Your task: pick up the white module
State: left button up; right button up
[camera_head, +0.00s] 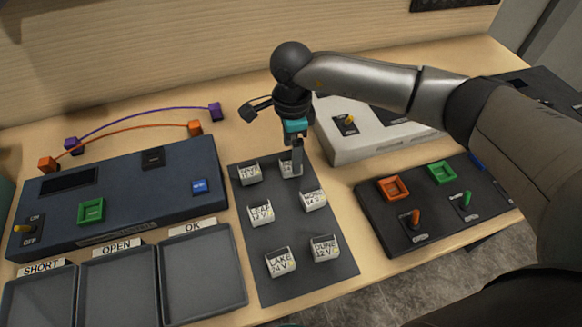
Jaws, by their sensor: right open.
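Several small white modules stand on a dark grey board (305,292), with labels such as LAKE 24 V on one module (280,263) and DUNE 12 V on another (325,248). My right gripper (296,160) points down at the back right white module (287,169), and its fingers partly cover that module and its label. The gripper is open; I cannot tell whether its fingers touch the module. Other white modules stand at the back left (249,174), middle left (261,213) and middle right (314,200). My left gripper is not in view.
A dark blue console (130,195) stands at left, with purple and orange cables (145,113) behind it. Trays labelled SHORT (38,300), OPEN (118,290) and OK (202,268) lie in front. A white box (345,145) and dark switch panel (430,205) stand at right.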

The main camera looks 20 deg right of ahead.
notch_tip(320, 180, down, 5)
jog(key=shift+a, duration=0.1)
grip_shut()
dwell(0.8)
